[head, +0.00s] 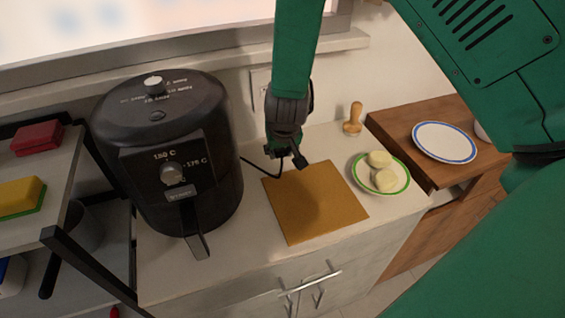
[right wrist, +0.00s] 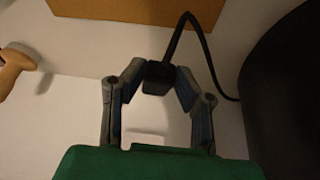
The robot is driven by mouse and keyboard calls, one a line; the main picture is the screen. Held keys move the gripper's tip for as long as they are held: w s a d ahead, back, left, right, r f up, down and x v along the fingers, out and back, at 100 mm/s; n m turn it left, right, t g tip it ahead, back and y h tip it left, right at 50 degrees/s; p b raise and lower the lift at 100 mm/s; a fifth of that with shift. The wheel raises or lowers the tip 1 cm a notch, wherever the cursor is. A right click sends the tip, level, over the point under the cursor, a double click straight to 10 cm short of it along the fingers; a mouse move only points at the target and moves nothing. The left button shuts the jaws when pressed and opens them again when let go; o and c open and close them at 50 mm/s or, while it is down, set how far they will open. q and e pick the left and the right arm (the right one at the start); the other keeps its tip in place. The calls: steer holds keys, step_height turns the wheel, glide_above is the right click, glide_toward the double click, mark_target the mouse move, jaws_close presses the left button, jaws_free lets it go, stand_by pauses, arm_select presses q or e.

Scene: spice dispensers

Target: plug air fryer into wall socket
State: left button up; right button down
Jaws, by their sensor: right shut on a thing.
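The black air fryer (head: 165,140) stands upright on the counter, left of centre in the head view. Its dark side fills the right edge of the right wrist view (right wrist: 285,95). Its black cord (head: 256,169) runs from its right side to my right gripper (head: 287,158). My right gripper is shut on the black plug (right wrist: 157,78), between both fingertips, with the cord (right wrist: 184,30) rising from it. The wall socket (head: 260,85) is a pale plate on the wall, partly hidden behind my right arm. A pale plate also shows between the fingers in the right wrist view (right wrist: 145,137). My left gripper is not visible.
A brown board (head: 315,203) lies flat just below the gripper. A shelf (head: 62,165) with sponges stands at left. A window sill (head: 225,66) runs above.

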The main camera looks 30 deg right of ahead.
mark_target(279, 151)
step_height(279, 151, up, 4)
steer(key=shift+w+a+r, duration=0.15)
steer(key=shift+r, duration=0.1)
steer(key=r, duration=0.1)
steer(key=w+d+r+n+t+p, duration=0.1)
steer(key=r, duration=0.1)
steer(key=w+d+r+t, duration=0.1)
steer(key=shift+d+r+n+y, duration=0.1)
steer(key=shift+r+n+y, duration=0.05)
steer(key=shift+n+y, duration=0.15)
steer(key=shift+a+r+p, duration=0.15)
steer(key=shift+a+p, duration=0.05)
steer(key=shift+p, duration=0.3)
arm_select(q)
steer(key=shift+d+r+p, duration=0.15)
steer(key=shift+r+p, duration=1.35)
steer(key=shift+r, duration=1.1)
arm_select(e)
steer(key=w+d, duration=0.3)
steer(key=w, duration=0.2)
steer(key=shift+w+f, duration=0.2)
